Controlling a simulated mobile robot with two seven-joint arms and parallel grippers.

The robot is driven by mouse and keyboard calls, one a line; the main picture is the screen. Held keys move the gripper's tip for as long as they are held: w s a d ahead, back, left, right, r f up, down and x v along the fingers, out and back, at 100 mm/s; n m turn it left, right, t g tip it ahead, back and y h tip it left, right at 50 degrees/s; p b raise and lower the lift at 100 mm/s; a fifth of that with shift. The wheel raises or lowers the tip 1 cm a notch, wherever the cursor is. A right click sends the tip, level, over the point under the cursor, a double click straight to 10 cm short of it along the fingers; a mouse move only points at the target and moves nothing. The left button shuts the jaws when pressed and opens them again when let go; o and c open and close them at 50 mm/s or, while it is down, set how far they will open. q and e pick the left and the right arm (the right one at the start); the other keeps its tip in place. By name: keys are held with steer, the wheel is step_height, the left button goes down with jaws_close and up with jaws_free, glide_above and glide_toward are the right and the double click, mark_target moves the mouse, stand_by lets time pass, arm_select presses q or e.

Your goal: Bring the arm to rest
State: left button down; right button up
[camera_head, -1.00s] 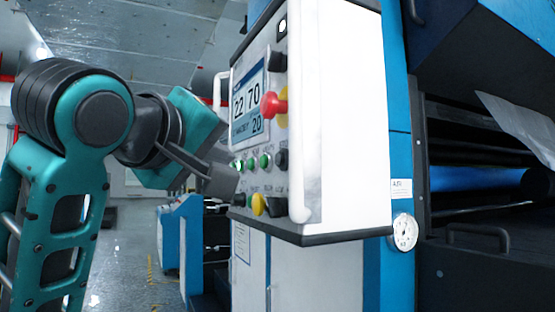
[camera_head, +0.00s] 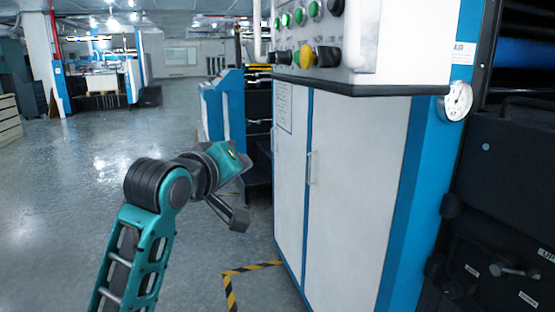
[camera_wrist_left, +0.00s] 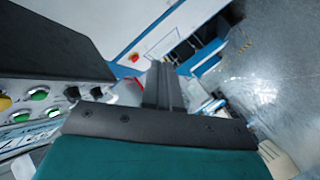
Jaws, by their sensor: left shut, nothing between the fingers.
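My left arm, teal and black, comes up from the bottom of the head view. Its gripper (camera_head: 238,218) is shut and empty, pointing down and right, below the control panel (camera_head: 395,45) and in front of the white cabinet. In the left wrist view my shut gripper (camera_wrist_left: 163,85) shows as dark fingers at the centre. The panel's buttons (camera_wrist_left: 38,95) lie at the left of that view, apart from the fingers. My right gripper is in neither view.
The white cabinet (camera_head: 350,180) with blue edges stands right of the arm. Black and yellow floor tape (camera_head: 250,270) marks its base. A blue and white machine (camera_head: 222,105) stands behind. The floor (camera_head: 80,190) to the left is clear. A gauge (camera_head: 458,102) sits on the right.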

arm_select(q)
steer(key=s+a+f+m+y, duration=0.1)
steer(key=s+a+f, duration=0.1)
steer(key=f, duration=0.7)
steer(key=s+a+f+g+y, duration=0.1)
steer(key=s+a+f, duration=0.1)
steer(key=f, duration=0.6)
steer(key=s+a+f+m, duration=0.1)
steer(key=s+a+f, duration=0.15)
steer(key=f, duration=0.65)
steer(key=s+a+f+m+g+y, duration=0.1)
steer(key=s+a+f+m, duration=0.3)
steer(key=s+f, duration=1.3)
steer(key=s+g, duration=0.1)
steer(key=s, duration=0.2)
steer(key=shift+s+a+g+y, duration=0.2)
steer(key=shift+s+g+y, duration=0.1)
steer(key=shift+s+y, duration=0.1)
steer(key=shift+w+a, duration=0.1)
